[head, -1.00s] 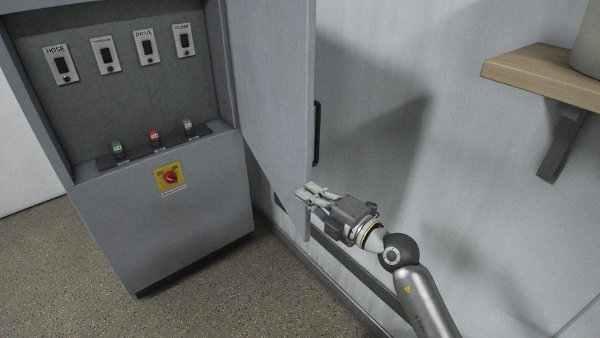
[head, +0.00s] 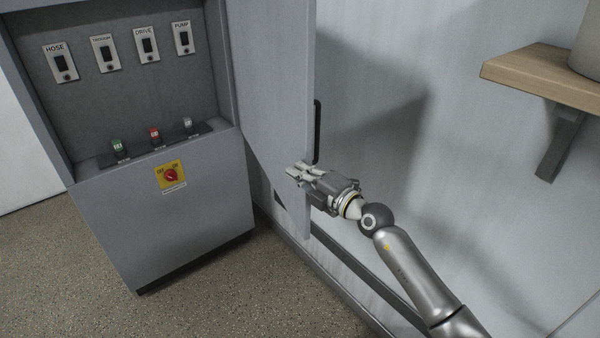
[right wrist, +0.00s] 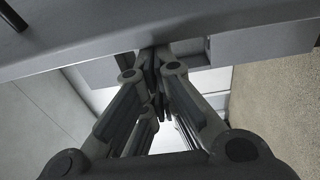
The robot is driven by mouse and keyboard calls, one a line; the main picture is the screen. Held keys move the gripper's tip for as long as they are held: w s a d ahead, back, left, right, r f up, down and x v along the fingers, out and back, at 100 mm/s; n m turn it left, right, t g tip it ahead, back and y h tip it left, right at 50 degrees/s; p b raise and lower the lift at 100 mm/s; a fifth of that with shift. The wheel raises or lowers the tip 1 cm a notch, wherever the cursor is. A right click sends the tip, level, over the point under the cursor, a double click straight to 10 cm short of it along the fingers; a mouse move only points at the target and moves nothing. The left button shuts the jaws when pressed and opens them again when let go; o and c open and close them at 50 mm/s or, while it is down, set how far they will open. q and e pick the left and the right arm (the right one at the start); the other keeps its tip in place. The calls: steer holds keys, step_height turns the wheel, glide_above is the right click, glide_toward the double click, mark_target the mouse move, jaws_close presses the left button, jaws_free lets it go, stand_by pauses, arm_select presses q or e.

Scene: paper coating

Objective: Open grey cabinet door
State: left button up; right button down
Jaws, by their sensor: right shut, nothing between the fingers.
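The grey cabinet (head: 175,225) stands at the left in the head view. Its door (head: 268,90) is swung wide open to the right, so the switch panel inside shows. A black handle (head: 317,130) is on the door's outer edge. My right gripper (head: 292,172) is shut and empty, in front of the lower part of the door, just below the handle. I cannot tell whether it touches the door. In the right wrist view the shut fingers (right wrist: 155,75) point toward a grey panel edge (right wrist: 200,28). My left gripper is not in view.
The cabinet holds labelled switches (head: 105,55), small buttons (head: 153,134) and a red rotary knob on a yellow plate (head: 171,175). A wooden shelf (head: 545,75) is on the wall at the right. The speckled floor (head: 60,270) in front is clear.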

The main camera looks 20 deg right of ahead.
steer(key=shift+d, duration=0.1)
steer(key=w+d+b, duration=0.2)
steer(key=d+b, duration=0.4)
steer(key=d, duration=0.4)
steer(key=w+d+b, duration=0.2)
steer(key=d+b, duration=0.5)
steer(key=d, duration=0.3)
